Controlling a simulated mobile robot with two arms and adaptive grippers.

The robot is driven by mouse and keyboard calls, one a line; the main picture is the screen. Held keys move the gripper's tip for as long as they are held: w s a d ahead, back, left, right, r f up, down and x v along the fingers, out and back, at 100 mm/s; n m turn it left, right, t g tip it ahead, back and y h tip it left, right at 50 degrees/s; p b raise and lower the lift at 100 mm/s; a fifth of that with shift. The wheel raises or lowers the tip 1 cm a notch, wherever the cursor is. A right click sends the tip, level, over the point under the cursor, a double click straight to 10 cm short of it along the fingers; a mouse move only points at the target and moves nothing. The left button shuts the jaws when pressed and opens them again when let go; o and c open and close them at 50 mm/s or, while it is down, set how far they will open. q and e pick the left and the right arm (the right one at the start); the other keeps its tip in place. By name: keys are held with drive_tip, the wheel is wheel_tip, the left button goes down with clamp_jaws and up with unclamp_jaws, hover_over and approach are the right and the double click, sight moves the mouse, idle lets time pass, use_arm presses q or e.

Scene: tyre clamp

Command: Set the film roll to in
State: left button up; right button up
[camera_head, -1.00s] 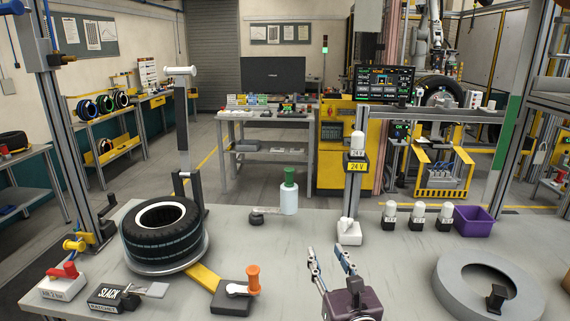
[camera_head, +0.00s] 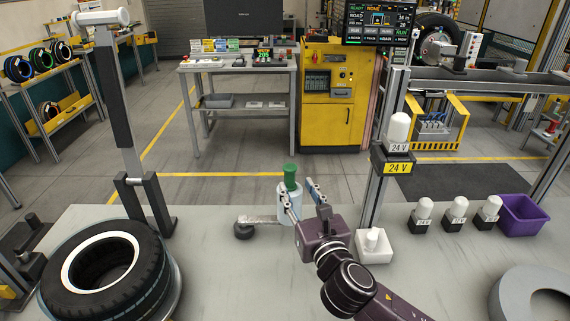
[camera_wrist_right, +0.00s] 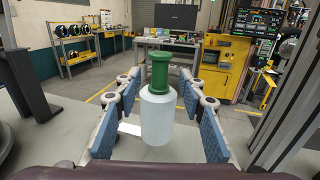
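What looks like the film roll is a pale white cylinder (camera_head: 287,208) with a green handle (camera_head: 290,177) on top. In the right wrist view the roll (camera_wrist_right: 157,116) shows between the spread blue finger pads, with a gap on each side. The depth between the fingertips and the roll is hard to tell. My left gripper is not in view.
A tyre (camera_head: 108,268) lies at left beside a tilted dark post (camera_head: 118,100). White-capped pieces (camera_head: 424,211) and a purple bin (camera_head: 524,214) sit further right.

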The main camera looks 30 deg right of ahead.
sight(291, 177)
drive_tip(key=shift+w+d+r, duration=0.1)
drive_tip(key=shift+w+r, duration=0.1)
drive_tip(key=shift+w, duration=0.25)
drive_tip(key=w, duration=0.3)
drive_tip(key=w+d+p, duration=0.1)
drive_tip(key=w, duration=0.1)
drive_tip(key=shift+w+f, duration=0.15)
drive_tip(key=shift+w, duration=0.25)
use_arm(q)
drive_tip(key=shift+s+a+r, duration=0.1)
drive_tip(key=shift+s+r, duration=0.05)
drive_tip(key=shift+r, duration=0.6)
use_arm(e)
drive_tip(key=shift+c, duration=0.3)
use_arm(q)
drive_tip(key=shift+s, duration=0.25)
use_arm(e)
clamp_jaws()
